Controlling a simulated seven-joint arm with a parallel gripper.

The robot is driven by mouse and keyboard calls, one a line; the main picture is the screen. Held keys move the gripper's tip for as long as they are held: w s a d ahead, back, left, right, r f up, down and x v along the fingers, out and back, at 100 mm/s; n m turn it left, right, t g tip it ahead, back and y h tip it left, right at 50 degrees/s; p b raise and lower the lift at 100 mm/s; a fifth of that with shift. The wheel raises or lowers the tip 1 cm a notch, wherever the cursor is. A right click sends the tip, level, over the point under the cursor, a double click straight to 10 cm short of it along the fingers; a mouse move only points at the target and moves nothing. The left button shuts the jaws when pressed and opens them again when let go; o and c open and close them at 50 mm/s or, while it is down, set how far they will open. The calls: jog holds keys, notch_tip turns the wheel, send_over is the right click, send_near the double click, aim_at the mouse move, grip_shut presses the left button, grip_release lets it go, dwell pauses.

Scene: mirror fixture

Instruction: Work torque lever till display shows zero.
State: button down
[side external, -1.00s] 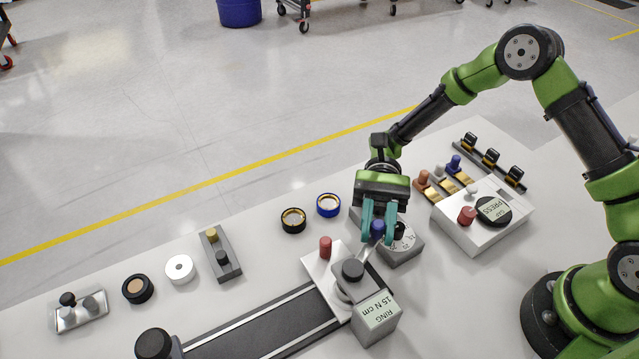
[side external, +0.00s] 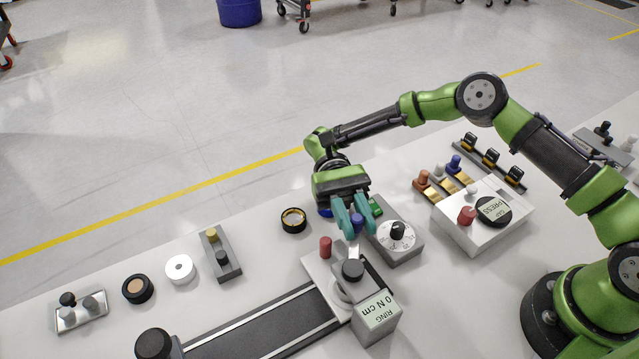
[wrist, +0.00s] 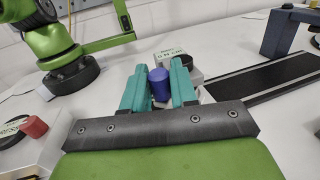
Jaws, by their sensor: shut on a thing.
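My gripper (side external: 356,228) is shut on the blue knob (wrist: 159,86) at the end of the torque lever (side external: 354,249). The teal fingers stand on either side of the knob in the wrist view. The lever runs from the knob back towards a black round cap (side external: 352,270) on the fixture. The display (side external: 379,311), on a grey block at the lever's near side, reads "RING 0 N cm". It also shows beyond the knob in the wrist view (wrist: 172,54).
A black and gold ring (side external: 293,220) lies to the left. A black track (side external: 270,330) extends left.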

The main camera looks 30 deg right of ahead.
dwell(0.3)
jog(key=c, duration=1)
grip_release()
jog(key=shift+r, duration=0.1)
jog(key=shift+r, duration=0.35)
notch_tip(320, 180, up, 3)
jog(key=s+d, duration=0.3)
jog(key=s, duration=0.1)
jog(key=s+d, duration=0.3)
jog(key=s, duration=0.1)
jog(key=s+d+r, duration=0.1)
jog(key=s+d, duration=0.2)
jog(key=s, duration=0.1)
jog(key=shift+s+d, duration=0.35)
